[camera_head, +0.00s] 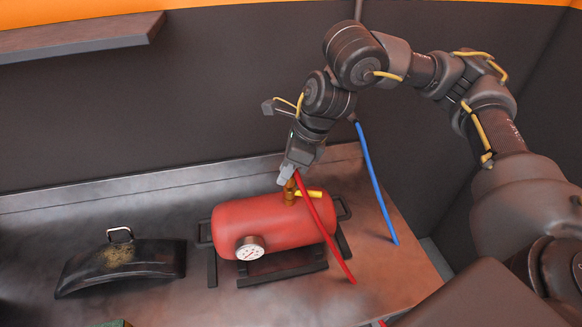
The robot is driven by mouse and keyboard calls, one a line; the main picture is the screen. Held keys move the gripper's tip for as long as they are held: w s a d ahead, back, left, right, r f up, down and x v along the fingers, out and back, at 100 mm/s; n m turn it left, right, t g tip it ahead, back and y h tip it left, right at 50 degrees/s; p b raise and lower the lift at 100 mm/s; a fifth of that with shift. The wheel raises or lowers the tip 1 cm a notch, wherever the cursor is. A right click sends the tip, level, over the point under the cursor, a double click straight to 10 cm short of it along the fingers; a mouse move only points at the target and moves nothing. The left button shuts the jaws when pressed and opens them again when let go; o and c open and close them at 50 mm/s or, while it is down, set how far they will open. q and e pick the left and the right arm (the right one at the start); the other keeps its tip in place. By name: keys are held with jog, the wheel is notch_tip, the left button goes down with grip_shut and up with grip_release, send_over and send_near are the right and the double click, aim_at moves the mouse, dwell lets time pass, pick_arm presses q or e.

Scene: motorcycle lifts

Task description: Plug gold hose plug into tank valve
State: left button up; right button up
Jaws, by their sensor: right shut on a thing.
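A red tank (262,222) lies on its side on the bench, with a white round gauge on its front end. A gold tank valve (289,196) with a yellow lever (310,194) stands on its top. My right gripper (290,178) is right above the valve, fingers pointing down, shut on the hose plug. The plug is mostly hidden by the fingers, and I cannot tell whether it is seated in the valve. A red hose (325,232) runs from the fingertips down across the tank's right side to the bench. My left gripper is not in view.
A blue hose (376,185) slants from behind my right wrist to the bench (385,270). A dark curved fender-like part (150,260) with a metal loop lies left of the tank. A shelf (80,38) is on the wall at upper left. Bench space between fender and tank is free.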

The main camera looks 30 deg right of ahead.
jog(key=shift+f+b, duration=0.65)
jog(key=shift+b, duration=0.05)
dwell(0.7)
jog(key=o, duration=1)
jog(key=shift+r, duration=0.1)
jog(key=b+v, duration=0.1)
jog(key=v, duration=0.9)
jog(key=shift+s+d+r, duration=0.1)
jog(key=shift+d+r, duration=0.1)
jog(key=shift+r, duration=0.1)
